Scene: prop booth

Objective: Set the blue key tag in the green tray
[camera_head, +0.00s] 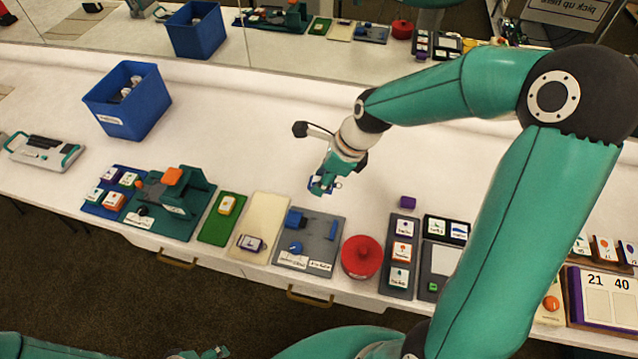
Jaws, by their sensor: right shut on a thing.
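My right gripper (324,182) is in the middle of the view, above the white counter and behind the grey board. It is shut on a small blue thing with a white face (315,184), which looks like the blue key tag; the fingers hide part of it. The green tray (211,234) lies to the left and nearer the front edge, apart from the gripper. It holds a yellow tag with a white face (226,205). At the bottom edge, a small teal and dark part of what seems to be my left gripper (214,352) shows; its jaws are unclear.
A cream tray (269,207) with a purple tag (251,243) lies right of the green tray. A teal device (180,222) and a blue tray (92,208) of tags lie left. A grey board (318,228) and red round pot (361,257) lie right. A blue bin (127,120) stands behind; the counter centre is clear.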

